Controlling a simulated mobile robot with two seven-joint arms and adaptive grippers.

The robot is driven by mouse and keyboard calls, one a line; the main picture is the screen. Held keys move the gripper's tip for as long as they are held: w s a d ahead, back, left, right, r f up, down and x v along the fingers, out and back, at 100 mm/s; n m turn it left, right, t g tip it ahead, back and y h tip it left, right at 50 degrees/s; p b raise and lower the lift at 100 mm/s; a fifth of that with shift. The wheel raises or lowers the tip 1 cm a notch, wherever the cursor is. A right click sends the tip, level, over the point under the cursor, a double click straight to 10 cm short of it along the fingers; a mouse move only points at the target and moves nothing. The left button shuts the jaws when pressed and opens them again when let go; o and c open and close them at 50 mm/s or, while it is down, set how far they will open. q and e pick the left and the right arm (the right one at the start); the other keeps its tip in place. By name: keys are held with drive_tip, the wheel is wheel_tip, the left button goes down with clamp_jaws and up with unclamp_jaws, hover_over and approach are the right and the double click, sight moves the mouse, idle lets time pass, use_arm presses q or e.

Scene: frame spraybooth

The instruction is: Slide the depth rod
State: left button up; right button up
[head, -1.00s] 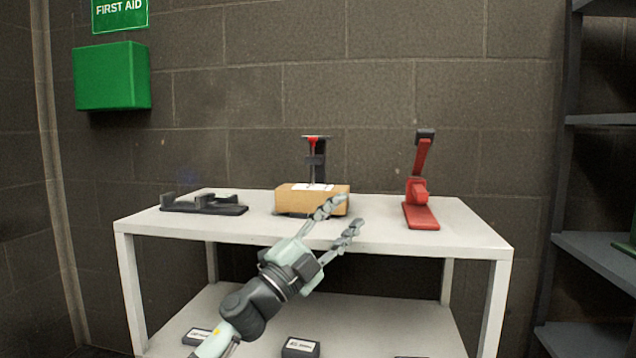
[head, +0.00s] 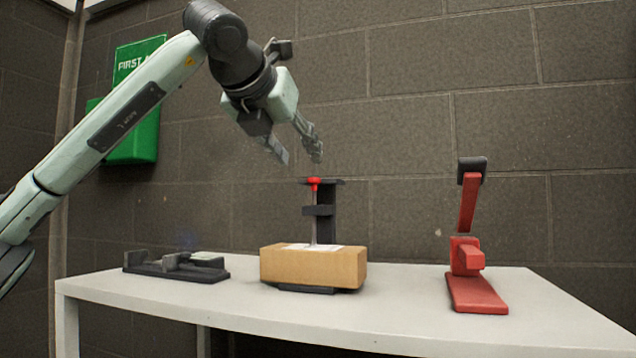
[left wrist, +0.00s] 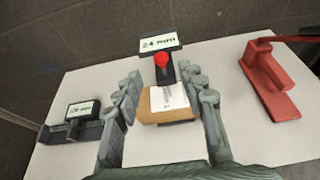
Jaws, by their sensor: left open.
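The depth rod (head: 314,217) is a thin grey rod with a red top (head: 314,184). It stands upright in a black stand (head: 328,213) behind a tan block (head: 313,266) with a white label on top; the rod's lower end is at the block's top. My left gripper (head: 298,158) is open and empty, above and slightly left of the red top, fingers pointing down. In the left wrist view, the red top (left wrist: 161,60) shows between the open fingers and a sign on the stand reads 24 mm. My right gripper is not in view.
A red lever stand (head: 476,291) is on the white table (head: 420,318) to the right. A low black fixture (head: 176,268) is to the left; its sign in the left wrist view is hard to read. A green first aid box (head: 135,138) hangs on the wall.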

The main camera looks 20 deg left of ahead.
use_arm(q)
drive_tip(key=x, duration=0.7)
drive_tip(key=shift+w+f, duration=0.1)
drive_tip(key=shift+f, duration=0.05)
clamp_jaws()
drive_tip(key=shift+r+p, duration=0.85)
drive_tip(key=shift+r, duration=0.7)
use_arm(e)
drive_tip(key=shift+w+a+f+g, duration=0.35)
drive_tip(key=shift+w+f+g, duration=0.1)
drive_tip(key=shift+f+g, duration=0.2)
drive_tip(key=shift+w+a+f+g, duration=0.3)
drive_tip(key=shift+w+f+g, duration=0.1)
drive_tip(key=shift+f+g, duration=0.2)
